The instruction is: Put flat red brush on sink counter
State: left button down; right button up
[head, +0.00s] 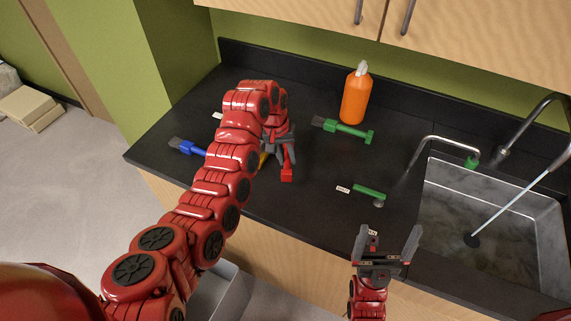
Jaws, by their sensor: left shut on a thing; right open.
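My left gripper (283,145) is over the dark sink counter (300,213), left of the middle. It is shut on the flat red brush (287,172), whose red handle hangs below the fingers. The brush's bristles are hidden by the gripper, and I cannot tell whether the handle touches the counter. My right gripper (388,240) is open and empty at the counter's front edge, left of the sink.
A blue brush (188,147), a green brush (345,131) and a smaller green-handled tool (369,192) lie on the counter. A yellow item (263,158) is partly hidden by my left arm. An orange bottle (356,97) stands behind. The sink (480,215) is at right.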

pick_arm(q)
notch_tip(320, 180, down, 3)
jog(key=shift+a+r+p, duration=0.1)
jog(key=shift+a+p, duration=0.05)
jog(key=shift+p, duration=1.1)
jog(key=shift+f, duration=0.4)
jog(key=c, duration=0.7)
grip_release()
